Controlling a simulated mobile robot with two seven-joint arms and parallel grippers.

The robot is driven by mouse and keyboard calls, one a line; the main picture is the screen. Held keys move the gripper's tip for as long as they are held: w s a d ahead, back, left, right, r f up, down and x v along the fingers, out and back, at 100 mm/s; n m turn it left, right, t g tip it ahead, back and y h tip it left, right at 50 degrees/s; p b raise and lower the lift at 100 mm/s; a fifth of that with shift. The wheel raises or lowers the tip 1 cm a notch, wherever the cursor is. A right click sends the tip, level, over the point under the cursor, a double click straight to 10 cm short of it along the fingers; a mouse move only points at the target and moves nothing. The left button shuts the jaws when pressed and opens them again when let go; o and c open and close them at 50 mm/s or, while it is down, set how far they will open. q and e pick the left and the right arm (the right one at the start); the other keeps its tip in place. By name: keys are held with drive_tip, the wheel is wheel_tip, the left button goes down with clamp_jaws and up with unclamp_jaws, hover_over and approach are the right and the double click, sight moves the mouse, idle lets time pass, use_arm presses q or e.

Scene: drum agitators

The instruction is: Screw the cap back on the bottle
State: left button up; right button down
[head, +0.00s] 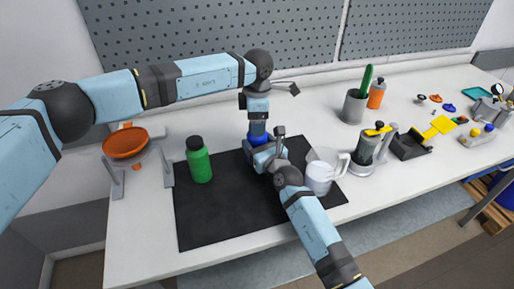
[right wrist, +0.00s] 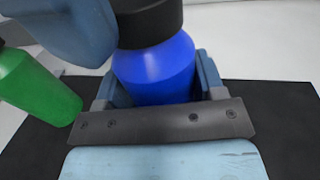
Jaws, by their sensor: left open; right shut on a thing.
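A blue bottle (head: 257,139) stands upright over the black mat (head: 215,222), mostly hidden by my arms in the head view. In the right wrist view the blue bottle (right wrist: 155,72) fills the middle, with a black cap (right wrist: 147,22) at its top; I cannot tell how tightly the cap sits. My right gripper (head: 264,150) is shut around the bottle's body, with a finger on each side (right wrist: 155,95). My left gripper (head: 257,128) points down directly above the bottle and is open; its fingers around the cap are mostly hidden.
A green bottle (head: 200,165) with a black cap stands left on the mat. A clear mug (head: 320,172) stands right, near my right arm. An orange bowl on a stand (head: 126,142) is far left. A grey cup (head: 354,107) and an orange bottle (head: 376,94) stand behind.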

use_arm(q)
wheel_tip(320, 180, up, 4)
drive_tip(key=shift+f, duration=0.1)
drive_tip(key=shift+c, duration=0.2)
drive_tip(key=n, duration=0.2)
drive_tip(key=r+n, duration=0.1)
drive_tip(key=n, duration=0.1)
drive_tip(key=r+n, duration=0.1)
drive_tip(key=n, duration=0.1)
drive_tip(key=shift+d, duration=0.15)
drive_tip(key=n, duration=0.2)
drive_tip(key=r+n, duration=0.1)
drive_tip(key=n, duration=0.3)
drive_tip(key=shift+r, duration=0.25)
drive_tip(key=shift+f, duration=4)
